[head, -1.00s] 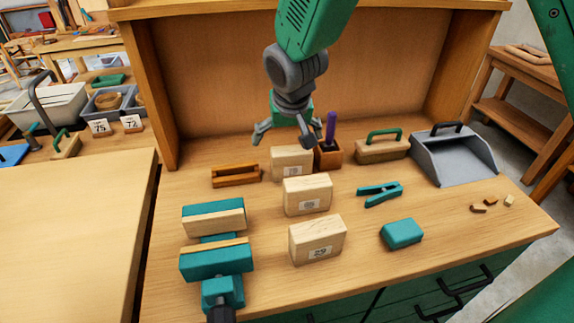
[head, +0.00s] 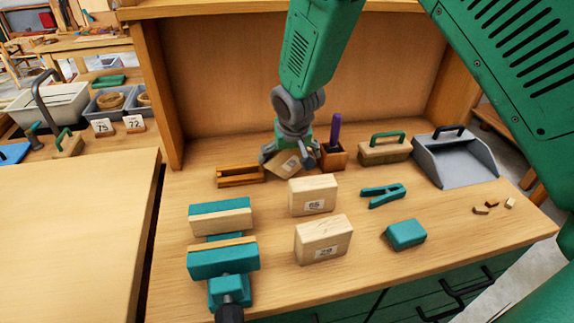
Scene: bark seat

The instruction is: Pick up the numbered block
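Three pale wooden blocks with number labels are on the bench. The rear block (head: 285,164) is tilted, between the fingers of my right gripper (head: 289,160). The fingers are closed against its sides; whether it touches the bench is unclear, and its number is too small to read. The middle block (head: 313,194), labelled perhaps 65, and the front block (head: 323,239), whose label looks like 29, stand upright. My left gripper is not in view.
A wooden holder (head: 333,158) with a purple tool stands close right of the gripper. A wooden tray (head: 240,176) is to its left. A teal vise (head: 222,262), clamp (head: 384,195), teal block (head: 405,234), green-handled brush (head: 384,150) and grey dustpan (head: 455,160) surround the blocks.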

